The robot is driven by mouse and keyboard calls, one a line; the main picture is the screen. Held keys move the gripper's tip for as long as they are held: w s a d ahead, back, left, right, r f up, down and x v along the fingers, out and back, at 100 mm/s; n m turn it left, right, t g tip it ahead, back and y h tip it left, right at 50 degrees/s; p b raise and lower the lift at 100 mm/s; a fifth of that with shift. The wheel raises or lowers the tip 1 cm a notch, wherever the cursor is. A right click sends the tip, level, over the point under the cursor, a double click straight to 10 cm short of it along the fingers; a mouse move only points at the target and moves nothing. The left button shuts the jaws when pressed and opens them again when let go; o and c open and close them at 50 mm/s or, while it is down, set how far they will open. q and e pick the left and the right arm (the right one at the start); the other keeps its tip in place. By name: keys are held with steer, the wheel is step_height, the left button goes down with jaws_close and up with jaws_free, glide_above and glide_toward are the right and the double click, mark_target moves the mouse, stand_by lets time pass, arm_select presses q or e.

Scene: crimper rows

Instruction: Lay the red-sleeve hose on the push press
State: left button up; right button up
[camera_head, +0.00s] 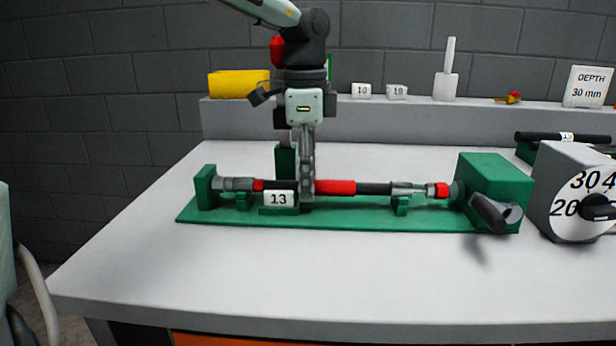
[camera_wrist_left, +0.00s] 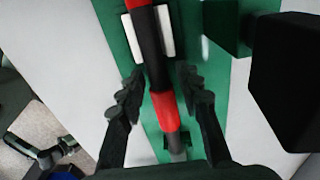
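The green push press (camera_head: 345,217) lies along the middle of the bench, with a block at each end. The black red-sleeve hose (camera_head: 374,188) lies lengthwise over its rests, between grey end fittings; its red sleeve (camera_head: 335,187) shows just right of my fingers. My left gripper (camera_head: 307,188) points down over the hose from behind. In the left wrist view the hose (camera_wrist_left: 152,62) runs between the two fingers (camera_wrist_left: 158,85), with a gap on each side, so the gripper is open. Whether the hose is fully seated is hard to tell. My right gripper is not in view.
A white 13 label (camera_head: 279,199) stands at the press. A grey dial box (camera_head: 556,165) is close to its right. Behind are a raised ledge (camera_head: 420,122), a yellow object (camera_head: 238,84) and a depth sign (camera_head: 587,86). The bench front is clear.

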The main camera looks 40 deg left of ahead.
arm_select(q)
steer(key=shift+o, duration=1)
step_height(320, 180, up, 12)
steer(key=shift+s+a, duration=0.1)
steer(key=shift+s, duration=0.05)
